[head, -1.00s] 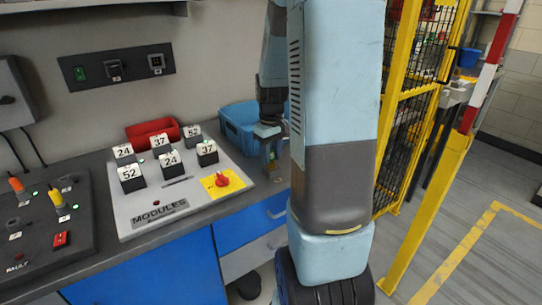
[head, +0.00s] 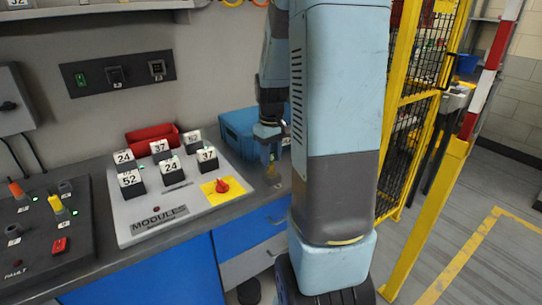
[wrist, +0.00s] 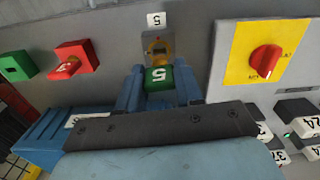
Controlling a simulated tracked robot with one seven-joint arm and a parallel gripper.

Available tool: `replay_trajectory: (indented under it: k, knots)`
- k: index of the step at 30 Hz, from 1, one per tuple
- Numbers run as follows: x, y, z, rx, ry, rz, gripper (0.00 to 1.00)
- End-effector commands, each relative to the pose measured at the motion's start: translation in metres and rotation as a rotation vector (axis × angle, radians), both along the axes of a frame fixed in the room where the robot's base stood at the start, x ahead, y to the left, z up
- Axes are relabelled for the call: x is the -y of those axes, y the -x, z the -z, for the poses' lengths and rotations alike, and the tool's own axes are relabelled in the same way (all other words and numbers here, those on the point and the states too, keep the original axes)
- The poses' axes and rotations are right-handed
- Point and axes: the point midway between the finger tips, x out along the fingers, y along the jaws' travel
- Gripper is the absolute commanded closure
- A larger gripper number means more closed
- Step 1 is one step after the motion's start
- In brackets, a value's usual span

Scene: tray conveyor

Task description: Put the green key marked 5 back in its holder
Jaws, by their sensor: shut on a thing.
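The green key marked 5 (wrist: 159,78) is between the fingers of my gripper (wrist: 158,92) in the wrist view, its number facing the camera. My gripper is shut on it. Just beyond the key is a grey and brass-coloured holder (wrist: 158,43) with a white tag marked 5 (wrist: 156,20) above it. Key and holder line up closely, but I cannot tell whether the key is seated. In the head view my gripper (head: 270,162) is low over the bench, right of the modules panel; the key is too small to make out there.
The modules panel (head: 140,222) has several numbered blocks and a red knob (head: 222,186) on a yellow plate. A blue bin (head: 238,124) stands behind my gripper. A red key (wrist: 72,60) and a green block (wrist: 17,67) are at left in the wrist view. A yellow fence is at right.

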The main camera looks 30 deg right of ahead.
Motion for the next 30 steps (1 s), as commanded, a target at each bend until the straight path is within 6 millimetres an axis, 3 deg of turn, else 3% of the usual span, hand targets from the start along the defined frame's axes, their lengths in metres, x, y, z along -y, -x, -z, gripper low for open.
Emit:
replay_trajectory:
  k: [21,30]
  knots:
    - [0.0,-0.001,-0.038,0.001,0.001,0.0,0.99]
    - [0.0,-0.001,-0.04,0.0,0.0,0.0,0.99]
